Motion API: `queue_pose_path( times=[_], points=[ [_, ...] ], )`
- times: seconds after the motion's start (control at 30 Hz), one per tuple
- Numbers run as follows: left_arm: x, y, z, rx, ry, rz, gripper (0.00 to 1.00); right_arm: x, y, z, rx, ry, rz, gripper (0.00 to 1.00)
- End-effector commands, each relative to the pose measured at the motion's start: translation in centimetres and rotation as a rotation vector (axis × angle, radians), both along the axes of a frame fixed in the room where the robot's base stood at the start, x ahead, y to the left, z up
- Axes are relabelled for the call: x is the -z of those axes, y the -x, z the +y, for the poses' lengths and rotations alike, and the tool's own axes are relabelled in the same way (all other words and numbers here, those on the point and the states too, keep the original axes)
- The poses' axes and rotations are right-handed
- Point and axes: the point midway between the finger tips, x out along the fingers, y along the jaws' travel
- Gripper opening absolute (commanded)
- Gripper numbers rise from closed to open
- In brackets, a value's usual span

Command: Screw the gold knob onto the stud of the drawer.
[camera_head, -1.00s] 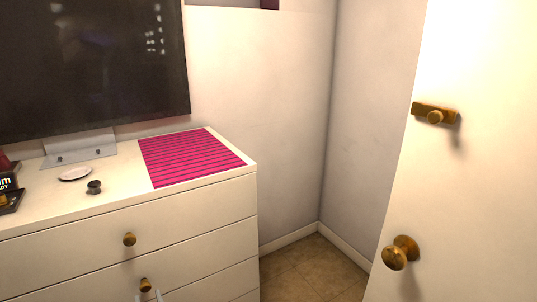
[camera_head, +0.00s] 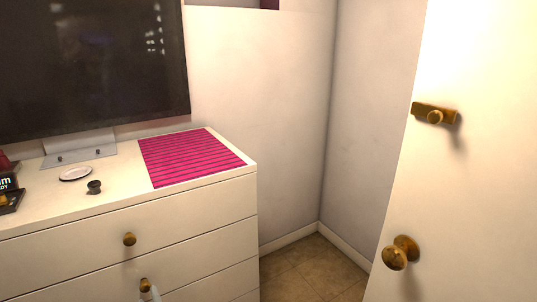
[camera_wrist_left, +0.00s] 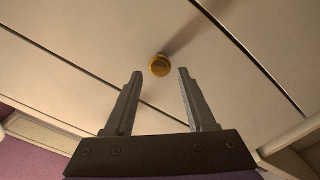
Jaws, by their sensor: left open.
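A gold knob (camera_head: 145,285) sits at the front of the lower drawer in the head view. A second gold knob (camera_head: 129,239) is on the drawer above it. My left gripper (camera_head: 151,292) shows only partly at the bottom edge of the head view, next to the lower knob. In the left wrist view my left gripper (camera_wrist_left: 160,71) is open and empty. A gold knob (camera_wrist_left: 159,65) appears between and just beyond its fingertips, against the white drawer front, not gripped. The stud is not visible, and how far the knob is seated cannot be told. My right gripper is not in view.
The white dresser top (camera_head: 118,190) carries a pink striped mat (camera_head: 190,157), a white dish (camera_head: 75,174) and a small dark object (camera_head: 94,187). A television (camera_head: 90,65) stands behind. A door with a gold knob (camera_head: 396,255) is at the right. Tiled floor (camera_head: 310,270) lies between.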

Motion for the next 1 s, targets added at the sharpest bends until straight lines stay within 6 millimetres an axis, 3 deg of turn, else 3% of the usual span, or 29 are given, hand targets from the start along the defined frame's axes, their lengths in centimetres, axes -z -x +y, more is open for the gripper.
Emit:
queue_pose_path(
  times=[0.37, 1.0],
  points=[
    [0.0, -0.3, 0.2, 0.0, -0.003, 0.002, 0.56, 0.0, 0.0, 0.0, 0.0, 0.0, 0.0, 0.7],
    [0.0, -2.6, 1.6, 0.0, -0.004, 0.003, 0.56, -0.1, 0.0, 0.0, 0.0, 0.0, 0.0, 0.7]
  ],
)
